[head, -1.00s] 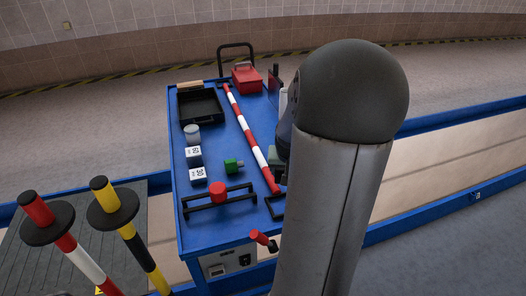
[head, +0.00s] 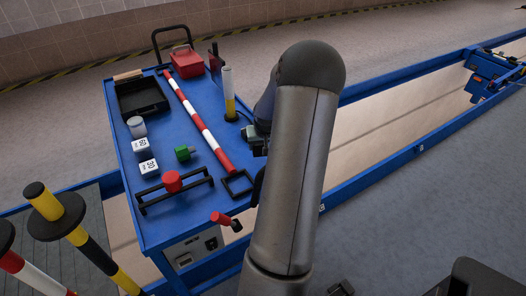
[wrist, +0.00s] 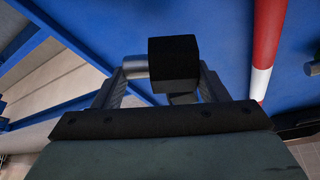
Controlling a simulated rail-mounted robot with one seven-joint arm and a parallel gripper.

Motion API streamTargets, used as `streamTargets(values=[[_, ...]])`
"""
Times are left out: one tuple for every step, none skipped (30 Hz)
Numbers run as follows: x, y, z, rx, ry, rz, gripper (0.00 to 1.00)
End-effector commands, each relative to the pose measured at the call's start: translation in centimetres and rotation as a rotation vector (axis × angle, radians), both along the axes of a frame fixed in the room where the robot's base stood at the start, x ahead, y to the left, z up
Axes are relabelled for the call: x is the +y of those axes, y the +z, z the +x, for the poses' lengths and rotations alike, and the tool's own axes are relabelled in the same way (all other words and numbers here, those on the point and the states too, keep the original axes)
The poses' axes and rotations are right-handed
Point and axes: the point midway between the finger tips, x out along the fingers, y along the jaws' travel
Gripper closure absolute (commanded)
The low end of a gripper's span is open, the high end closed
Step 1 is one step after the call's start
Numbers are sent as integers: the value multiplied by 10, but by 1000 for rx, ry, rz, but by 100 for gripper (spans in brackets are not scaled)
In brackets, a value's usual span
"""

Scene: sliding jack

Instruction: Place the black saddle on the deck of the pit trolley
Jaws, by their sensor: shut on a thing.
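My gripper (wrist: 168,82) is shut on a black block, which I take as the black saddle (wrist: 173,60), between its fingers in the wrist view. A silver cylinder shows just left of the block. In the head view my arm hides most of the gripper, and I cannot make out the saddle there. The gripper is near the right edge of the blue deck of what looks like the pit trolley (head: 205,172). The blue deck also fills much of the wrist view (wrist: 225,40); I cannot tell the gap between it and the saddle.
Striped posts (head: 85,240) stand lower left. A blue carriage (head: 492,75) sits on the rails at right.

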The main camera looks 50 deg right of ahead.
Motion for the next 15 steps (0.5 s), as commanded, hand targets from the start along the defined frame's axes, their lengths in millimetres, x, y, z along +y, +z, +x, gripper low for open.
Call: streamTargets(values=[[-2, -7, 0, 0, -1, 2, 67], [-1, -12, 0, 1, -1, 2, 67], [-1, -19, 0, 1, -1, 2, 67], [-1, -23, 0, 0, 0, 1, 67], [-1, -27, 0, 0, 0, 1, 67], [-1, -31, 0, 1, -1, 2, 67], [-1, -32, 0, 0, -1, 2, 67], [-1, -33, 0, 0, -1, 0, 67], [-1, -32, 0, -1, -1, 0, 67], [-1, -31, 0, -1, -1, 0, 67], [-2, -31, 0, -1, -1, 0, 67], [-1, -31, 0, -1, -2, 0, 67], [-1, -31, 0, -1, -2, 0, 67], [-1, -32, 0, -1, -2, 0, 67], [-1, -33, 0, -1, -1, 0, 67]])
